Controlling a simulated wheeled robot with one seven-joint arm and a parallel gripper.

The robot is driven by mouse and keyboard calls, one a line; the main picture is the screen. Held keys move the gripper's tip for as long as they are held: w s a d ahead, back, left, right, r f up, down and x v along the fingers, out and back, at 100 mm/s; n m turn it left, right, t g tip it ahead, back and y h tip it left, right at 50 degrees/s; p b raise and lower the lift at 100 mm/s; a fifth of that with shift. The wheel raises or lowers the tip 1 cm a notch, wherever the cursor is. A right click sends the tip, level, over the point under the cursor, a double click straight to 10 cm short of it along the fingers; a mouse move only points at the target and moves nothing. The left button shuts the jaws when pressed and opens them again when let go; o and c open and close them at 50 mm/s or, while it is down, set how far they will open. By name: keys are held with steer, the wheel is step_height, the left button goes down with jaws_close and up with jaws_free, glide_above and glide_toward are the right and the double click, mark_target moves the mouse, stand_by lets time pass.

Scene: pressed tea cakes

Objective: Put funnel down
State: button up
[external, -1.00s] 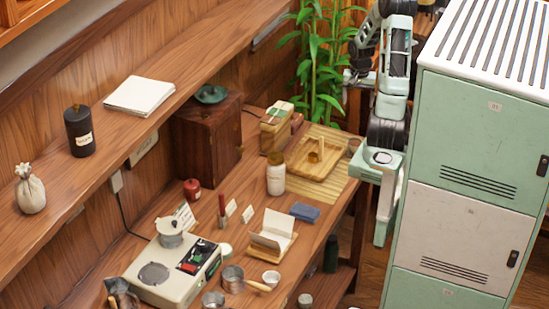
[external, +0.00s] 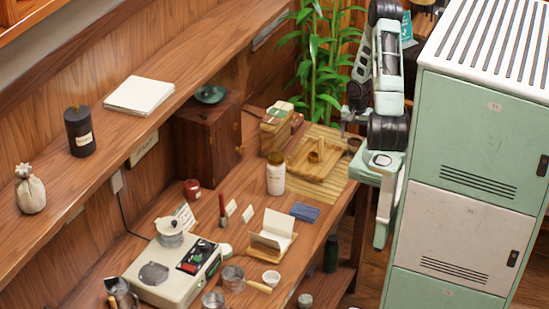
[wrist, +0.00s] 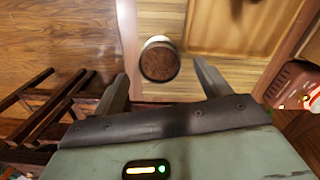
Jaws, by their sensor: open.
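A round, pale-sided piece with a brown top (wrist: 160,62), which may be the funnel, stands at the edge of the slatted mat (wrist: 166,17). In the wrist view it lies between and a little beyond the fingertips of my gripper (wrist: 160,71). My gripper is open, with a gap on both sides and no finger contact visible. In the external view, a dark round piece (external: 354,144) at the mat's right end looks like the same thing. My fingertips cannot be made out there. A small wooden cylinder (external: 315,156) stands on the wooden tray (external: 333,172).
A white jar (external: 275,178) and wooden box (external: 276,130) stand near the mat. A blue cloth (external: 304,212) lies in front. Green cabinets (external: 486,150) stand right of my arm. Dark wooden furniture (wrist: 45,105) and open floor show left in the wrist view.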

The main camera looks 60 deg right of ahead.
steer(key=shift+f, duration=0.9)
steer(key=shift+c, duration=0.3)
steer(key=c, duration=1.1)
